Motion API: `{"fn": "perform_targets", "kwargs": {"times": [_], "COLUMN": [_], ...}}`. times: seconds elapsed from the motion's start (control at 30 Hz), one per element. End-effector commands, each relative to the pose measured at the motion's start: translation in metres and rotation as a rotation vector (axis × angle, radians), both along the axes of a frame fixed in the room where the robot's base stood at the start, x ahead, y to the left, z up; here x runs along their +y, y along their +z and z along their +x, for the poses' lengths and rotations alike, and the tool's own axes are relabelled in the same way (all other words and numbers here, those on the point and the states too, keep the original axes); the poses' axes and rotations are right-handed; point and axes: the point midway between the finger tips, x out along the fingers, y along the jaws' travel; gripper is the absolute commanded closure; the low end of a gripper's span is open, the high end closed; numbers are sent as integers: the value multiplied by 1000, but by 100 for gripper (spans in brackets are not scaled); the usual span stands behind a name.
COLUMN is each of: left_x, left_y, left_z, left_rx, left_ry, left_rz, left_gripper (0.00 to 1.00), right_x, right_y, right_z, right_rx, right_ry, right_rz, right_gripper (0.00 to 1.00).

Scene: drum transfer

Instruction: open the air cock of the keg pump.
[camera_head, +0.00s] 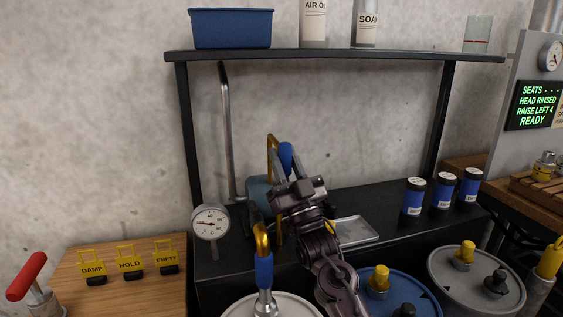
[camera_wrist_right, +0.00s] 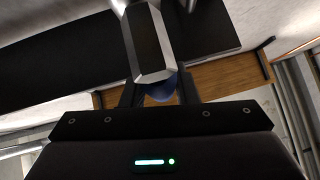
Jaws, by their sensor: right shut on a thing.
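A teal rounded body (camera_head: 257,190), which looks like the pump, stands on the black bench, partly hidden by my right arm. A blue handle (camera_head: 286,154) shows above it beside a yellow bent tube (camera_head: 271,143). My right gripper (camera_head: 287,162) is shut on the blue handle. In the right wrist view, the blue part (camera_wrist_right: 163,90) lies between the fingers, behind a silver block with a dark face (camera_wrist_right: 150,45). I cannot tell how far the cock is turned. My left gripper is not in view.
A pressure gauge (camera_head: 210,222) stands left of the pump. A metal tray (camera_head: 354,231) and several blue jars (camera_head: 414,197) are to the right. Keg tops (camera_head: 475,278) fill the front. A shelf (camera_head: 335,56) runs above. DAMP, HOLD and EMPTY tags (camera_head: 129,262) stand on the wooden table.

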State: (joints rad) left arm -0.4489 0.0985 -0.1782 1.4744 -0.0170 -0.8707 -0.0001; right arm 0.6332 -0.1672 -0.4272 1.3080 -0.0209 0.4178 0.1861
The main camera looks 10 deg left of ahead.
Motion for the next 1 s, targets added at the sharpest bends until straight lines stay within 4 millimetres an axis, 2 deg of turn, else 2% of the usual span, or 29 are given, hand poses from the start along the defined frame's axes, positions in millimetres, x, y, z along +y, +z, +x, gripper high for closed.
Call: {"fn": "perform_targets", "kwargs": {"times": [0.47,0.5,0.67,1.0], "left_x": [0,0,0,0], "left_y": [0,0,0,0], "left_z": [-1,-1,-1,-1], "left_rx": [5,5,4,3], "left_ry": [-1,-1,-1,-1], "left_rz": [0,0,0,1], "left_gripper": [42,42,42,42], "right_x": [-2,-2,-1,-3], "right_y": [0,0,0,-5], "right_z": [1,1,1,-2], "right_rx": [9,9,8,8], "right_ry": [1,1,0,-1], "right_rz": [18,18,17,14], "right_gripper": [100,72,51,51]}}
